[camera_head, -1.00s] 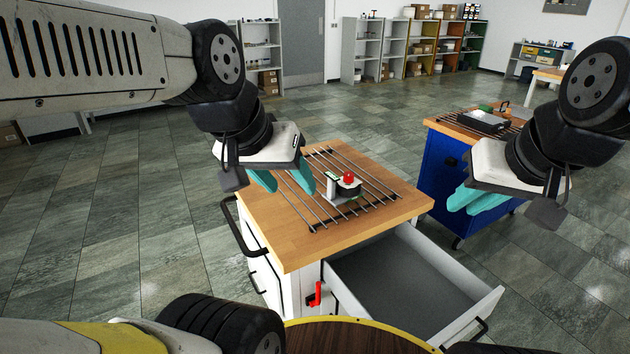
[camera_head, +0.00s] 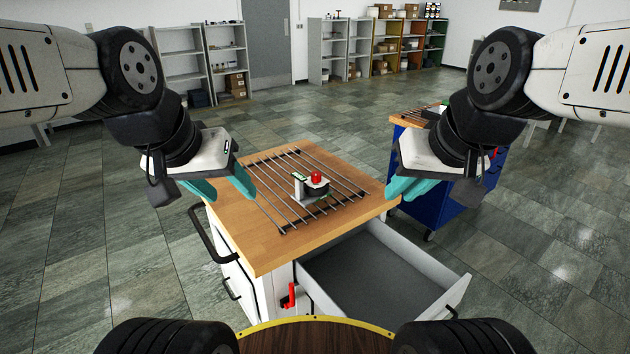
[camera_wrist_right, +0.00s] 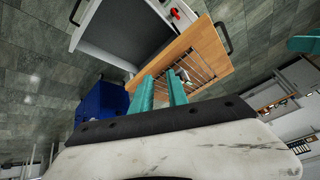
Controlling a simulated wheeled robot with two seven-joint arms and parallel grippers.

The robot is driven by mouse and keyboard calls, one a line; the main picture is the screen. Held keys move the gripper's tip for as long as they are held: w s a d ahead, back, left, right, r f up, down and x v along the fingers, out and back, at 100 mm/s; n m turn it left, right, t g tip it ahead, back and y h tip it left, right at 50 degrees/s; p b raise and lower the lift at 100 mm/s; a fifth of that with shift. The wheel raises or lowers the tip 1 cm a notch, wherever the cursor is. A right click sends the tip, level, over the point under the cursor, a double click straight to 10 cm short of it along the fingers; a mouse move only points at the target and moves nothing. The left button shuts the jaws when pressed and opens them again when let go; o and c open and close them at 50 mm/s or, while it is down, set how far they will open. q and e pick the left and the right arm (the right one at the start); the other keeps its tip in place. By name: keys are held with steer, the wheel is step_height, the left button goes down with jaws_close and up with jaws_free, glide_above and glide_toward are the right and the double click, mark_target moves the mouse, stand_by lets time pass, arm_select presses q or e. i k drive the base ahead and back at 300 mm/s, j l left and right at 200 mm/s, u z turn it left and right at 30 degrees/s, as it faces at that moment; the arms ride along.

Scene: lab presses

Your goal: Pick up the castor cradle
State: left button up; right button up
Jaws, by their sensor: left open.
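A small white bracket holding a dark round part with a red knob (camera_head: 311,186), which I take for the castor cradle, stands on the metal bars of the wooden-topped cabinet. It shows partly in the right wrist view (camera_wrist_right: 184,76), near my fingers' tips. My left gripper (camera_head: 228,192) is open and empty, left of the cradle and above the table's left side. My right gripper (camera_head: 412,192) is empty, right of the cradle, past the table's right edge. Its teal fingers stand a narrow gap apart in the right wrist view (camera_wrist_right: 161,78). Neither gripper touches the cradle.
The wooden top (camera_head: 257,242) has bare room in front of the rack of bars (camera_head: 283,212). An open, empty grey drawer (camera_head: 385,275) sticks out at the front right. A red handle (camera_head: 291,296) is on the cabinet's front. A blue cabinet (camera_head: 437,208) stands at the right.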

mark_target(305, 200)
steer(key=i+j, duration=0.15)
steer(key=j, duration=0.15)
steer(key=i+j+z, duration=0.15)
steer(key=j, duration=0.2)
steer(key=i+j, duration=0.2)
steer(key=j, duration=0.15)
steer(key=i+j+z, duration=0.15)
steer(key=j, duration=0.15)
